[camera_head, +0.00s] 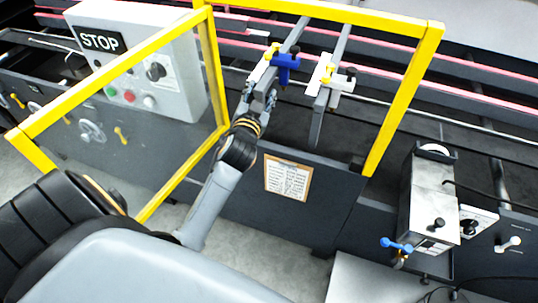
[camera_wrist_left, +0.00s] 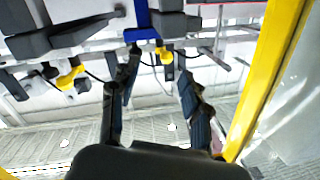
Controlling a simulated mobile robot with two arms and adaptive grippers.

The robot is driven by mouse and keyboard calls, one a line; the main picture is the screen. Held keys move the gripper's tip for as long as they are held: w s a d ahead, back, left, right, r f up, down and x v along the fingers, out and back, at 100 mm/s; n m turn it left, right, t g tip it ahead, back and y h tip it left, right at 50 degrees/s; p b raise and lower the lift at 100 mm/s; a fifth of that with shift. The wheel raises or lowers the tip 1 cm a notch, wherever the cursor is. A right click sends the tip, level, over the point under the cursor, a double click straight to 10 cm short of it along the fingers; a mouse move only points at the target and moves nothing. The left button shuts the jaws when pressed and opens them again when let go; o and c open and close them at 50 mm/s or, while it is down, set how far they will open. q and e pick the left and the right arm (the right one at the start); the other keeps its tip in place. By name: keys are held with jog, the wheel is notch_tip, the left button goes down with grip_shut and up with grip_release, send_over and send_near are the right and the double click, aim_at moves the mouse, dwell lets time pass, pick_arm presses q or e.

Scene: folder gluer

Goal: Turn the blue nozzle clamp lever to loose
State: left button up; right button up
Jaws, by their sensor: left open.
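The blue nozzle clamp (camera_head: 285,62) sits on a bar inside the yellow frame in the head view. In the left wrist view the blue clamp (camera_wrist_left: 141,22) is at the top, with a small yellow lever (camera_wrist_left: 165,55) beside it. My left gripper (camera_head: 263,92) is just below and left of the clamp in the head view. In the wrist view my left gripper (camera_wrist_left: 158,75) is open, and the yellow lever appears between its fingertips; I cannot tell whether they touch. A blue handle (camera_head: 397,245) is on the metal unit at the right. My right gripper is not in view.
A yellow guard frame (camera_head: 402,100) surrounds the clamp area; one yellow post (camera_wrist_left: 268,75) stands right of the gripper. A white clamp (camera_head: 335,82) is right of the blue one. A STOP control box (camera_head: 140,60) and a clipboard sheet (camera_head: 287,178) are nearby.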

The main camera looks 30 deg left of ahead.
pick_arm(q)
jog(key=s+d+f+g+h, duration=0.1)
jog(key=f, duration=0.7)
jog(key=s+d+f+m+g+h, duration=0.1)
jog(key=d+f+g, duration=0.1)
jog(key=f, duration=0.6)
jog(key=s+d+f+g+h, duration=0.1)
jog(key=s+d+f, duration=0.1)
jog(key=f, duration=0.6)
jog(key=shift+d+f+g+h+b, duration=0.2)
jog(key=shift+f+g+h+b, duration=0.1)
jog(key=shift+g+b, duration=0.1)
jog(key=shift+c, duration=0.4)
